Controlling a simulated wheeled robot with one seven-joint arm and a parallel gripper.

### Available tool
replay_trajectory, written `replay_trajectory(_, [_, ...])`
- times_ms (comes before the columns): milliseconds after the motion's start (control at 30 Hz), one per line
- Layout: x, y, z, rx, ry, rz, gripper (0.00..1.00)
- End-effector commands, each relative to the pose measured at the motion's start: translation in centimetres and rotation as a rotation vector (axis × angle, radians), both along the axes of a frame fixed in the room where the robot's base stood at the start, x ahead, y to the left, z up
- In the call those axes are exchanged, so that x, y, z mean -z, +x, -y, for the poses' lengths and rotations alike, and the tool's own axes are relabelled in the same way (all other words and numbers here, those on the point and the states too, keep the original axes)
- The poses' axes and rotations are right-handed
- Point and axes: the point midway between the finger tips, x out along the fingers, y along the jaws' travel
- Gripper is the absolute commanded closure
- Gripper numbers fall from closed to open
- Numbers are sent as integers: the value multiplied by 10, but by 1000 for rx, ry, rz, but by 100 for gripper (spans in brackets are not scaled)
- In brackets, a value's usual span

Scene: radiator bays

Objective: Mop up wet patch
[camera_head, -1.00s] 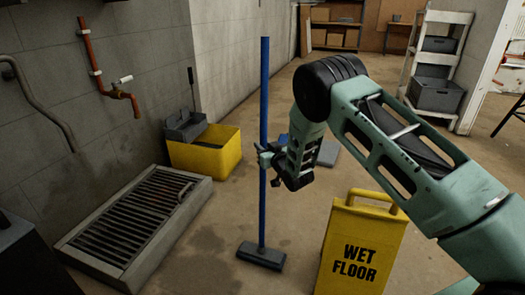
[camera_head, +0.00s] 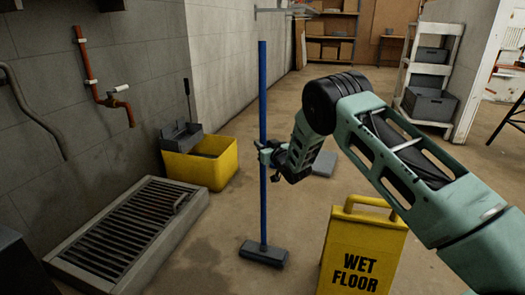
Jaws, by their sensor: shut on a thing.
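A blue-handled mop (camera_head: 263,205) stands upright, with its dark flat head (camera_head: 263,254) on the floor. My gripper (camera_head: 266,156) is shut on the handle about halfway up. Darker damp-looking patches (camera_head: 203,250) show on the concrete floor to the left of the mop head, between it and the drain. Their edges are faint, and I cannot tell exactly how far they reach.
A yellow wet floor sign (camera_head: 362,255) stands right of the mop. A grated floor drain with a raised kerb (camera_head: 192,208) and a yellow mop bucket (camera_head: 226,170) line the left wall. A grey slab (camera_head: 324,164) lies behind my gripper. A white shelf (camera_head: 452,75) stands back right.

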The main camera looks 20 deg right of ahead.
Motion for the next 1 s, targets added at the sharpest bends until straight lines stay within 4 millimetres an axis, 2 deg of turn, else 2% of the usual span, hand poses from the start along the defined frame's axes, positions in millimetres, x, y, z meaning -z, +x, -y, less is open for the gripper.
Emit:
replay_trajectory(233, [-1,2,2,0,-3,0,100])
replay_trajectory(700, [-2,-33,-12,0,-2,-4,100])
replay_trajectory(1000, [-3,-43,-16,-1,-1,-3,100])
